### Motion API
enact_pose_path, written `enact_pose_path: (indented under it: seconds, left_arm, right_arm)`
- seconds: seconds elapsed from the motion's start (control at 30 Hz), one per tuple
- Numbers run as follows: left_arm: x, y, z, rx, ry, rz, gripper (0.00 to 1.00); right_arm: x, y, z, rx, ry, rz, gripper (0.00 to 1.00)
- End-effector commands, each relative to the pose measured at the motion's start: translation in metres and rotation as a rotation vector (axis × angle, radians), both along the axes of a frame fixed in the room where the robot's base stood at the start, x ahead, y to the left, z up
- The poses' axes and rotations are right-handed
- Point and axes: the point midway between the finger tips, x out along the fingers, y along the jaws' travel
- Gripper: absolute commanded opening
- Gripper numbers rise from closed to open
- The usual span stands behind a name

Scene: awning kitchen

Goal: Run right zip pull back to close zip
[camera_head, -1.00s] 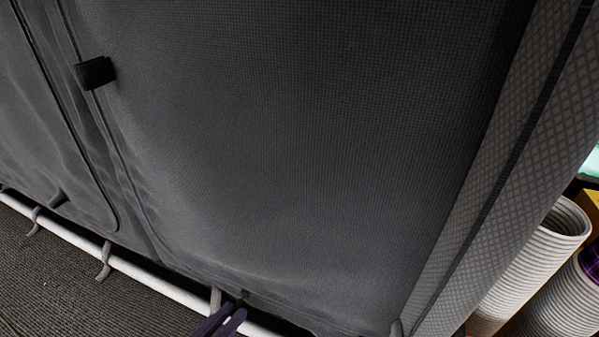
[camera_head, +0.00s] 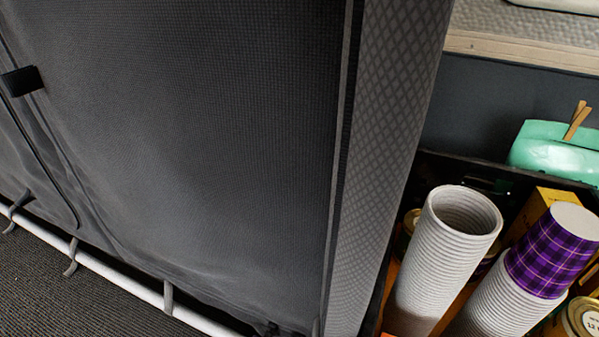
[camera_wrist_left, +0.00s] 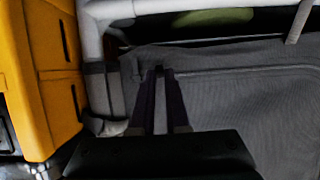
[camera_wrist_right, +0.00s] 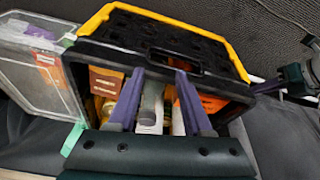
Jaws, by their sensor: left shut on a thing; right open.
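The dark grey fabric panel (camera_head: 220,150) fills much of the head view. A seam (camera_head: 341,150) runs down its right side beside a patterned grey strip (camera_head: 385,120). In the left wrist view, my left gripper (camera_wrist_left: 159,74) has its fingertips close together at the panel's edge near a corner. They are shut on a small dark piece that looks like the zip pull (camera_wrist_left: 158,69), mostly hidden by the fingers. My right gripper (camera_wrist_right: 160,73) is open, its fingers apart and empty, above a black crate (camera_wrist_right: 155,35) with yellow edging. Neither gripper shows clearly in the head view.
A pale rail (camera_head: 100,268) with fabric loops runs along the panel's bottom. A black tab (camera_head: 20,81) hangs at the left. Right of the panel stand ribbed white cup stacks (camera_head: 445,255), a purple plaid cup (camera_head: 553,250) and a green packet (camera_head: 555,150). A clear bin (camera_wrist_right: 35,60) adjoins the crate.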

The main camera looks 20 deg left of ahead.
Motion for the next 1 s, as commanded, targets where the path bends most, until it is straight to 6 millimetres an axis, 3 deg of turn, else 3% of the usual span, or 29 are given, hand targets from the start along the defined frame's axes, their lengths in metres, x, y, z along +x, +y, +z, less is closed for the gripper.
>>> enact_pose_path:
  seconds: [0.13, 0.17, 0.4, 0.73, 1.0]
  left_arm:
    - [-0.001, 0.000, -0.002, 0.000, 0.006, -0.001, 0.00]
    - [-0.001, 0.000, -0.002, 0.000, 0.006, -0.001, 0.15]
    - [-0.001, 0.000, -0.001, 0.000, 0.003, 0.000, 0.42]
    - [-0.005, 0.000, 0.003, 0.000, 0.003, 0.000, 0.44]
    - [-0.050, 0.002, 0.025, 0.001, 0.006, -0.001, 0.44]
  right_arm:
    - [0.000, 0.000, 0.000, 0.001, 0.001, 0.000, 0.50]
    - [0.000, 0.000, 0.000, 0.001, 0.001, 0.000, 0.50]
    - [0.000, 0.000, 0.000, 0.000, 0.001, 0.000, 0.50]
    - [0.000, 0.000, 0.004, 0.000, 0.001, 0.000, 0.50]
    - [0.000, -0.001, 0.032, -0.003, 0.002, 0.001, 0.50]
